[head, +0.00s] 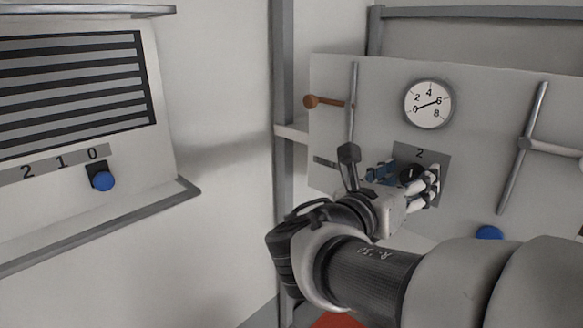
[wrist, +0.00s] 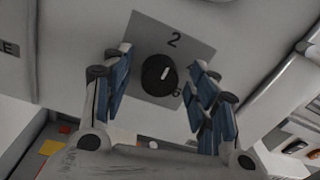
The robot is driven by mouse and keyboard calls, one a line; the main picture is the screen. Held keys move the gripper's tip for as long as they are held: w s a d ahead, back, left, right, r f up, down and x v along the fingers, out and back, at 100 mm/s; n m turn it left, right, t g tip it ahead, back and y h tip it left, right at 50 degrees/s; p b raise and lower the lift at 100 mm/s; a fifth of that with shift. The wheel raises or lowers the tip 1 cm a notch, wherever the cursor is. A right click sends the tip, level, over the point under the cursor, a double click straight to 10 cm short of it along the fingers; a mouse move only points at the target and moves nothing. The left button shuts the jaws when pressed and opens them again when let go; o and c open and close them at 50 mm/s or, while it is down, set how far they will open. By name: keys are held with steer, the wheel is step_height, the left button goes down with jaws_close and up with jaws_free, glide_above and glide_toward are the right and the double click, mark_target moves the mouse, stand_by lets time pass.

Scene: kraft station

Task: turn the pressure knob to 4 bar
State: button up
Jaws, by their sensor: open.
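The pressure knob (wrist: 157,78) is a round black knob on a grey plate (wrist: 192,42) marked 2 and, lower right, what looks like 6. A white mark on its face points roughly toward upper right. In the head view the knob (head: 409,174) is partly hidden by my gripper (head: 407,180). The wrist view shows my gripper (wrist: 160,88) open, its blue-padded fingers on either side of the knob with gaps. A round gauge (head: 428,104) above reads 0 to 8; its needle lies along a line between 0 and 6, and I cannot tell which end points.
The pale panel holds a lever with a brown ball (head: 311,101), a grey bar handle at right (head: 523,145) and a blue button (head: 489,233). At left is a louvred panel with a blue knob (head: 104,181) under a 2-1-0 scale.

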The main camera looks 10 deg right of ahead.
steer(key=shift+c, duration=0.5)
steer(key=c, duration=1)
steer(key=shift+o, duration=0.2)
